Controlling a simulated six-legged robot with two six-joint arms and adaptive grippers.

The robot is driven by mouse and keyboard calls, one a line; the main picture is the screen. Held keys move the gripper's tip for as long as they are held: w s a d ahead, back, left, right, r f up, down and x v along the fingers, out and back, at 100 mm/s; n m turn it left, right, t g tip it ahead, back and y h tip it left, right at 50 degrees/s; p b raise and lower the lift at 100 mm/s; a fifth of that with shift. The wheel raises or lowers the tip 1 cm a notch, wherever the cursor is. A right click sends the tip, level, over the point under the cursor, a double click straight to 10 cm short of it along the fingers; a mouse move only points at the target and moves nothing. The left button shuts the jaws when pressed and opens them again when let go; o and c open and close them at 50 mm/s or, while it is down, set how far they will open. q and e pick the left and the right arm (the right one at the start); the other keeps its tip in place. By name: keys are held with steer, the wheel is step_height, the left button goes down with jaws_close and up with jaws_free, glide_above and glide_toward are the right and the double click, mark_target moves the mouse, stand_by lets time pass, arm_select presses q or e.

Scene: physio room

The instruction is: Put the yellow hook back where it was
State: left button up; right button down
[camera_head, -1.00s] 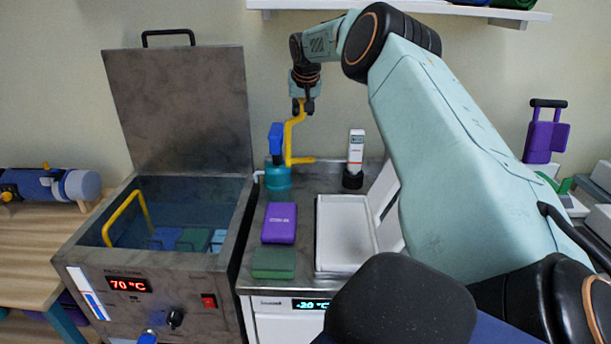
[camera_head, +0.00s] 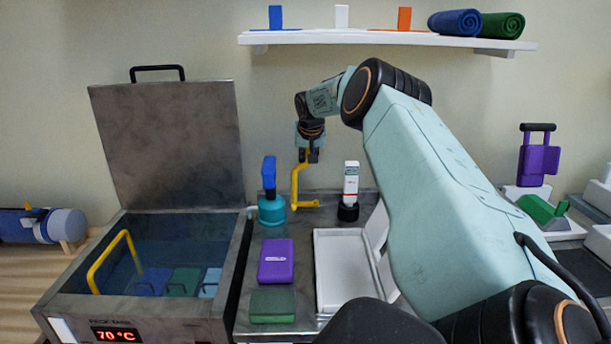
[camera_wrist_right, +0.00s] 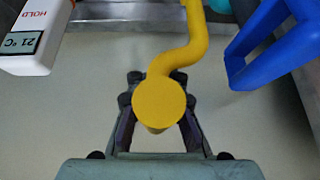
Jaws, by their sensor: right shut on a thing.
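The yellow hook (camera_head: 296,187) hangs from my right gripper (camera_head: 308,157), which is shut on its upper end. Its bent lower end points right, just above or at the back of the steel counter; I cannot tell if it touches. In the right wrist view the hook (camera_wrist_right: 160,100) shows its round yellow end between the two fingers (camera_wrist_right: 158,125), with its shaft running up and away. A blue-topped teal bottle (camera_head: 271,207) stands just left of the hook, and a white thermometer (camera_head: 351,184) in a black base stands to its right. My left gripper is not in view.
An open steel water tank (camera_head: 225,275) with a yellow handle or rail (camera_head: 113,256) is at left. A purple box (camera_head: 276,261), a green block (camera_head: 272,306) and a white tray (camera_head: 318,285) lie on the counter. A wall shelf (camera_head: 380,37) runs above.

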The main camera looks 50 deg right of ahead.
steer(key=f, duration=0.4)
steer(key=shift+w+a+f, duration=0.15)
steer(key=shift+w+f, duration=0.2)
steer(key=shift+w, duration=0.05)
steer(key=c, duration=1.7)
jaws_free()
steer(key=shift+a, duration=0.1)
steer(key=shift+c, duration=0.2)
steer(key=o, duration=0.4)
steer(key=shift+s, duration=0.2)
steer(key=shift+o, duration=0.2)
steer(key=shift+w, duration=0.15)
